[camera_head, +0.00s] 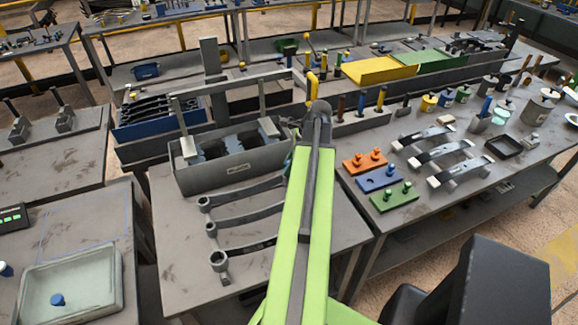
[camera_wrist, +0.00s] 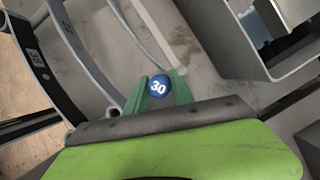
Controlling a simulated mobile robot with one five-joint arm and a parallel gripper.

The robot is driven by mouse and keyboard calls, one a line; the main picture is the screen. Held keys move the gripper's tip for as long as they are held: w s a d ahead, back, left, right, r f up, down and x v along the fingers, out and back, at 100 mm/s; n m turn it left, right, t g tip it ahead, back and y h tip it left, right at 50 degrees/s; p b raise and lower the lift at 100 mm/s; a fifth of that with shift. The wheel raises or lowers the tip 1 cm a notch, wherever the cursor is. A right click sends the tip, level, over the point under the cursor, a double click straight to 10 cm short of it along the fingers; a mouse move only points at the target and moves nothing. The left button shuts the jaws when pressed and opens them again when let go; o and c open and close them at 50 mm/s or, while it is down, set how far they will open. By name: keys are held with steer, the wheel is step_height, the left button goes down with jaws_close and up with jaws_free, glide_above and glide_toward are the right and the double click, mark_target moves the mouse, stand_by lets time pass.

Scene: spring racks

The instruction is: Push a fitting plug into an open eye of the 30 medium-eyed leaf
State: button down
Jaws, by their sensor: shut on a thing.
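My gripper (camera_wrist: 158,90) is shut on a blue plug (camera_wrist: 158,86) marked 30, seen end-on between its green fingers in the wrist view. In the head view my arm hides the gripper and this plug. Three dark curved leaves lie on the table left of my arm: a far one (camera_head: 245,192), a middle one (camera_head: 250,214) and a near one (camera_head: 250,248), each with a round eye at its left end. In the wrist view a leaf with a label (camera_wrist: 36,60) curves at the left, its number unclear. Other leaves curve close beside the gripper. I cannot tell which is the 30 leaf.
A grey bin (camera_head: 226,173) with two uprights stands just behind the leaves. Right of my arm are orange (camera_head: 350,167), blue (camera_head: 368,185) and green (camera_head: 384,204) plates bearing plugs. A pale tray (camera_head: 32,315) with a blue plug (camera_head: 57,299) is at lower left.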

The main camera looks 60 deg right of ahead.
steer(key=shift+f+b, duration=0.6)
steer(key=shift+f, duration=0.05)
steer(key=c, duration=0.5)
jaws_free()
steer(key=shift+r, duration=0.1)
step_height(320, 180, up, 7)
steer(key=p, duration=0.7)
